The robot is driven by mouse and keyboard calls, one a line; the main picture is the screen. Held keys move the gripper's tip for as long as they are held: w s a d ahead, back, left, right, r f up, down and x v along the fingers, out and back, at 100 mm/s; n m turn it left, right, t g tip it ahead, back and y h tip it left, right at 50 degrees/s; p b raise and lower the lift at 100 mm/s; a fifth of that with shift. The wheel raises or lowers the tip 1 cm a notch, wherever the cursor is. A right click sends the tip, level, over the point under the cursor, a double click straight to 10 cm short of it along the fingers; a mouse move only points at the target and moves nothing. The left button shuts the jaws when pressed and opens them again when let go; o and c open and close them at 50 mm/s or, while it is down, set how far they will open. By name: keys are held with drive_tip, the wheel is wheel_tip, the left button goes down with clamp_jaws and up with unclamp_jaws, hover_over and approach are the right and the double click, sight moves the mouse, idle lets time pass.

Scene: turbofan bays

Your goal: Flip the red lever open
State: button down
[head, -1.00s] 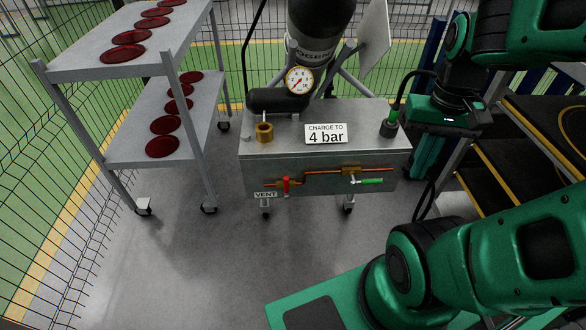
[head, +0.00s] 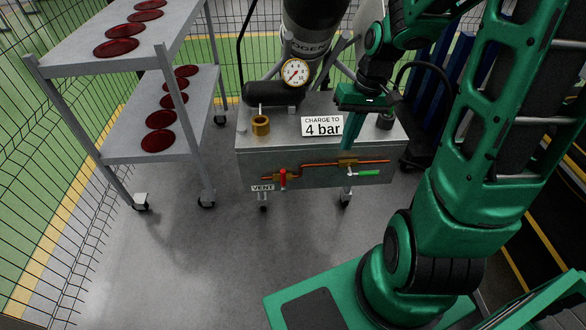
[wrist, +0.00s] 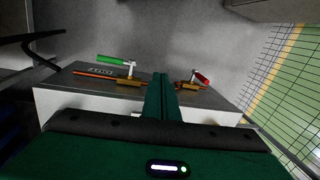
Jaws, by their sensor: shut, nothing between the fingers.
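The red lever (head: 283,178) sits on a brass valve at the left of the cart's front face, beside the VENT label (head: 262,188). Its handle stands upright, across the copper pipe. In the wrist view the red lever (wrist: 202,77) is right of my fingers. My gripper (head: 347,142) is shut and empty, pointing down at the cart's front top edge, right of and higher than the red lever. In the wrist view my shut fingers (wrist: 160,80) lie between the two levers, apart from the red one.
A green lever (head: 369,172) lies along the pipe at the right. The "4 bar" card (head: 322,127), a brass fitting (head: 261,125) and a gauge (head: 296,72) are on the cart (head: 285,148). A shelf of red discs (head: 116,48) stands left. The floor in front is clear.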

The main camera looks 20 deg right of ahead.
sight(283, 178)
drive_tip(key=w+a+f, duration=0.1)
drive_tip(key=w, duration=0.1)
drive_tip(key=w+a+f+y, duration=0.1)
drive_tip(key=w+a+f, duration=0.1)
drive_tip(key=w+a+f+n+y, duration=0.1)
drive_tip(key=w, duration=0.1)
drive_tip(key=shift+a+f, duration=0.25)
drive_tip(key=shift+f, duration=0.1)
drive_tip(key=a+f, duration=0.7)
drive_tip(key=f, duration=0.2)
drive_tip(key=shift+w+a, duration=0.35)
drive_tip(key=shift+w, duration=0.1)
drive_tip(key=shift+d, duration=0.15)
